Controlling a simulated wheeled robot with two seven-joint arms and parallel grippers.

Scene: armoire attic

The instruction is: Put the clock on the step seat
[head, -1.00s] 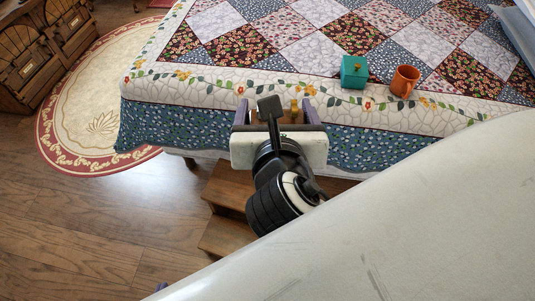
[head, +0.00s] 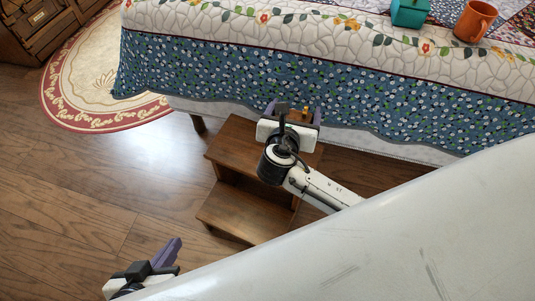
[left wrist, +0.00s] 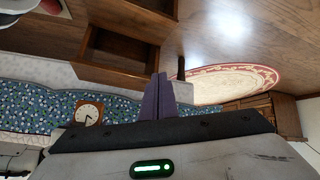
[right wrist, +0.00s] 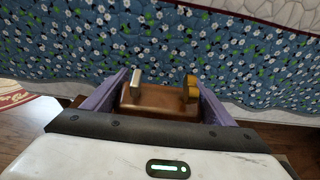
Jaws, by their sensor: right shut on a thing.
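The brown clock (right wrist: 160,102) is between the purple fingers of my right gripper (right wrist: 158,98), which is shut on it. In the head view my right gripper (head: 293,113) holds the clock (head: 297,116) around the far edge of the wooden step seat (head: 235,148), in front of the bed.
The bed's blue floral quilt (head: 300,72) hangs behind the step seat. An oval rug (head: 95,85) and wooden cabinet (head: 40,28) are at left. The floor left of the seat is clear.

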